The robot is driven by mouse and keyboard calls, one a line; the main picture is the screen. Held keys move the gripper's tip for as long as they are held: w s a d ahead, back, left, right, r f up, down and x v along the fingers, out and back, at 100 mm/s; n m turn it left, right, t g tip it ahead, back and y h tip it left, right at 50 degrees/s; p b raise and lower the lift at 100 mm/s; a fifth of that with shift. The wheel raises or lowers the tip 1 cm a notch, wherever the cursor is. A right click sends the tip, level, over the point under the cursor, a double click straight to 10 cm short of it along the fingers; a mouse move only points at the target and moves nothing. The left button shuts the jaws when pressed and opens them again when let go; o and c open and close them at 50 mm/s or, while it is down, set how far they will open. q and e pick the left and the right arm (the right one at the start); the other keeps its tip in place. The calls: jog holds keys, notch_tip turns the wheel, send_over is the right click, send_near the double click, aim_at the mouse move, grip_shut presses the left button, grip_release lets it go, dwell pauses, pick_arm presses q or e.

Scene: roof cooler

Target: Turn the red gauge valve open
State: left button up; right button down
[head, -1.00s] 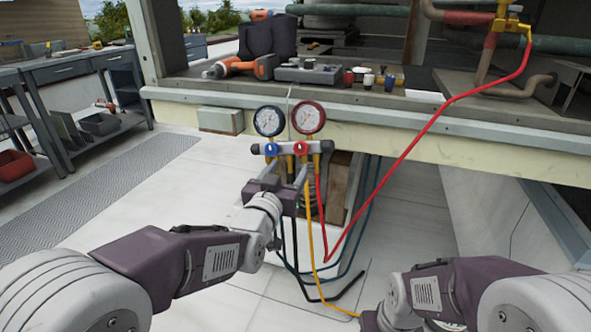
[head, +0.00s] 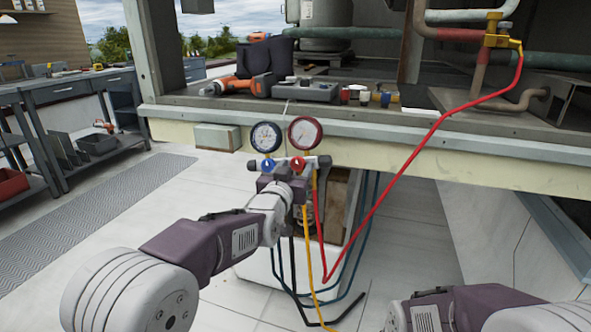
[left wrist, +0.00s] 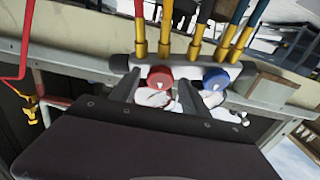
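The red valve knob (head: 298,163) sits on the gauge manifold below the red-rimmed gauge (head: 305,134). The blue valve knob (head: 268,165) is to its left, below the blue-rimmed gauge (head: 266,137). My left gripper (head: 288,177) is just below and in front of the manifold. In the left wrist view, my left gripper's fingers (left wrist: 158,90) are apart, one on each side of the red knob (left wrist: 160,78), with gaps visible. The blue knob (left wrist: 215,76) is outside the fingers, on the right there. My right gripper is not in view; only my right arm shows.
A red hose (head: 400,165) runs from the manifold up to a yellow fitting (head: 497,38). Yellow and dark hoses hang below it. A ledge (head: 420,130) carries an orange drill (head: 240,85) and small caps. Workbenches stand at left; the floor between is open.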

pick_arm(q)
grip_shut()
jog(key=shift+d+r+n+y+p, duration=0.2)
jog(key=shift+n+y+p, duration=0.3)
jog(key=shift+n+p, duration=0.55)
jog(key=n+g+y+p, duration=0.1)
jog(key=n+p, duration=0.4)
jog(key=n+g+y+p, duration=0.1)
jog(key=n+p, duration=0.5)
jog(key=r+n+g+y+p, duration=0.1)
jog(key=n+g+p, duration=0.1)
jog(key=n+p, duration=0.3)
jog(key=shift+d+n+y+p, duration=0.1)
jog(key=shift+n+y+p, duration=0.25)
jog(key=shift+p, duration=0.35)
jog(key=n+g+p, duration=0.1)
jog(key=n+p, duration=0.2)
jog(key=shift+w, duration=0.1)
jog(key=shift+n+g+p, duration=0.4)
jog(key=shift+n+p, duration=0.1)
jog(key=shift+n, duration=0.3)
jog(key=shift+f, duration=0.1)
